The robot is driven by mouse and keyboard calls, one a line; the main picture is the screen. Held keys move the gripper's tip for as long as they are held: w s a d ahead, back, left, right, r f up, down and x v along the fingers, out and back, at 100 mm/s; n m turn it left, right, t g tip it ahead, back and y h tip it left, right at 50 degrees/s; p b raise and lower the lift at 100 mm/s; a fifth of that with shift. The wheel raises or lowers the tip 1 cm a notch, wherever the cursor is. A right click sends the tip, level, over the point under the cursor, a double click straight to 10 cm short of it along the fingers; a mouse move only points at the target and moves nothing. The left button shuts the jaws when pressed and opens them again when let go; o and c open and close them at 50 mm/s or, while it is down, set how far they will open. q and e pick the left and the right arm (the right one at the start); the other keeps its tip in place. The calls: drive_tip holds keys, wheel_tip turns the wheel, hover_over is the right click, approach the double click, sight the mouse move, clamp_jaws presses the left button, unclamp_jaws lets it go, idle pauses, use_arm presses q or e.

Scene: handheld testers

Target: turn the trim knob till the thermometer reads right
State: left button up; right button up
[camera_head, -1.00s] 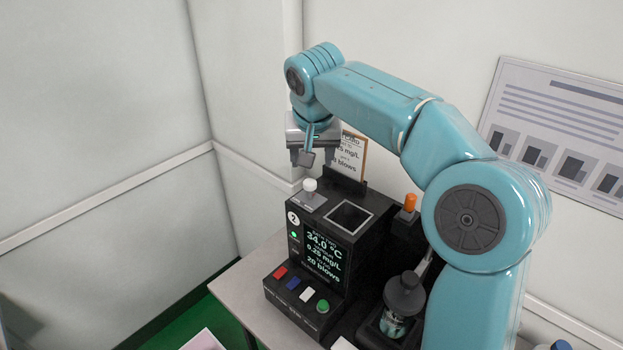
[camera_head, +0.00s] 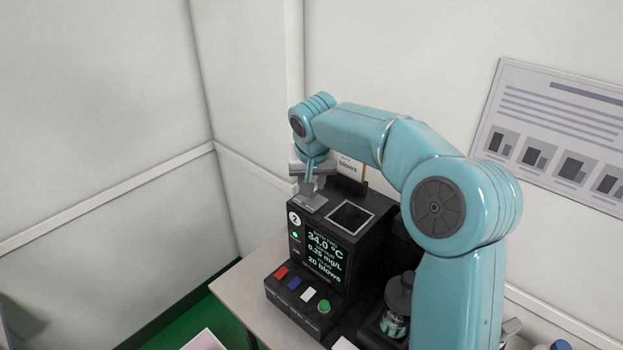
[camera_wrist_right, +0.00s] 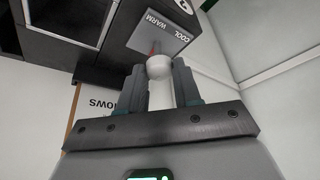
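The tester (camera_head: 345,225) is a black box on a table. Its screen (camera_head: 324,257) reads 34.0 °C, 0.25 mg/L and 20 blows. In the right wrist view the white trim knob (camera_wrist_right: 159,67) stands on a grey plate (camera_wrist_right: 160,32) marked COOL and WARM, with a red pointer mark beside it. My right gripper (camera_wrist_right: 160,80) has its fingers on either side of the knob, apart, with no clear grip on it. In the head view the right gripper (camera_head: 308,187) is over the plate and hides the knob. My left gripper is not in view.
Red, blue and white buttons and a green one (camera_head: 324,306) line the tester's front. A dark-capped jar (camera_head: 397,305) stands right of it, near my arm. A card (camera_head: 350,168) stands behind the tester. The wall is close behind; the left side is free.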

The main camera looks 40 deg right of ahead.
drive_tip(key=shift+n, duration=0.4)
drive_tip(key=n+y, duration=0.1)
drive_tip(key=n, duration=0.1)
drive_tip(key=n+p, duration=0.1)
drive_tip(key=shift+s+d+r+n+t+y, duration=0.1)
drive_tip(key=shift+d+n+t+y, duration=0.1)
drive_tip(key=shift+n+t+y, duration=0.15)
drive_tip(key=n, duration=0.2)
drive_tip(key=n+y+p, duration=0.1)
drive_tip(key=n, duration=0.1)
drive_tip(key=n+y+p, duration=0.1)
drive_tip(key=n, duration=0.1)
drive_tip(key=shift+d+y, duration=0.25)
drive_tip(key=n+y+p, duration=0.1)
drive_tip(key=n+p, duration=0.1)
drive_tip(key=n, duration=0.3)
drive_tip(key=shift+d, duration=0.15)
drive_tip(key=shift+w+d+n+g+y+p, duration=0.1)
drive_tip(key=shift+n+g+y+p, duration=0.3)
drive_tip(key=shift+n+p, duration=0.35)
drive_tip(key=shift+w+n+g+y+p, duration=0.1)
drive_tip(key=shift+n+g+y+p, duration=0.2)
drive_tip(key=shift+n+g+p, duration=0.35)
drive_tip(key=shift+n, duration=0.25)
drive_tip(key=o, duration=1.1)
drive_tip(key=shift+c, duration=0.2)
drive_tip(key=shift+t, duration=0.3)
